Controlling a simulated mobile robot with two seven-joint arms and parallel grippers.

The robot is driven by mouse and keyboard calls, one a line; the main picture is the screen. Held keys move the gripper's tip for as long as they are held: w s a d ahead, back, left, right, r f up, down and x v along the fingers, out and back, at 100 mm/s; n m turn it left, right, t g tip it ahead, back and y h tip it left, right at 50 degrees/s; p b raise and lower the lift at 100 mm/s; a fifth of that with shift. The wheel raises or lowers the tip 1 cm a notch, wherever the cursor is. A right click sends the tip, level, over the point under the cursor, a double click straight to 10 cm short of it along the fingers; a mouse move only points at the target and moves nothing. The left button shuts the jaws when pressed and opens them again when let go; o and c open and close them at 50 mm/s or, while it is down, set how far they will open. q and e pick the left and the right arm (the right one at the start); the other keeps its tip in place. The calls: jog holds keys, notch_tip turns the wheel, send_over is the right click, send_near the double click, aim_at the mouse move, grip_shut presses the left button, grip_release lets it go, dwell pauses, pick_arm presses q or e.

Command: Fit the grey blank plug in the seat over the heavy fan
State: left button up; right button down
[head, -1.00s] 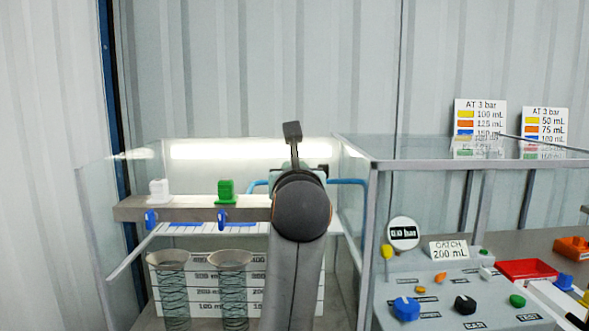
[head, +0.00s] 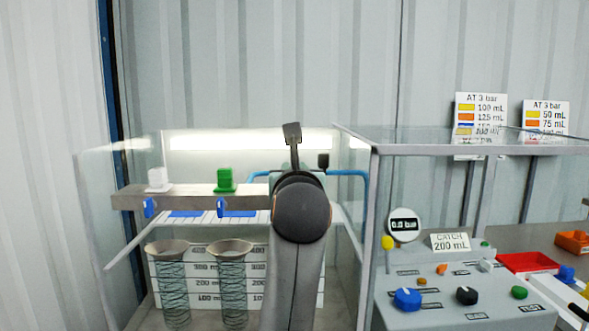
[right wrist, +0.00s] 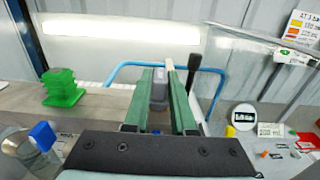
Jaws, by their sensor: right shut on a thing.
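My right gripper (right wrist: 160,100) is shut on the grey blank plug (right wrist: 159,88), held upright between its green fingers in the right wrist view. In the head view my dark wrist joint hides the gripper and plug. A grey rail (head: 125,199) carries a white block-shaped plug (head: 159,180) and a green plug (head: 226,181). The green plug also shows left of the gripper in the wrist view (right wrist: 62,88). The part of the rail behind my arm is hidden, and I cannot make out the seat or which part is the heavy fan. My left gripper is not in view.
Blue levers (head: 149,208) hang at the rail's front above funnel-topped coil cylinders (head: 172,290). A glass-topped frame (head: 368,200) and a control panel (head: 440,292) bound the right side.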

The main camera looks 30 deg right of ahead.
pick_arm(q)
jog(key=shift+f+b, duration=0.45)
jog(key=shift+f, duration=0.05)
pick_arm(e)
jog(key=shift+f, duration=0.6)
jog(key=c, duration=0.7)
grip_release()
jog(key=shift+o, duration=0.2)
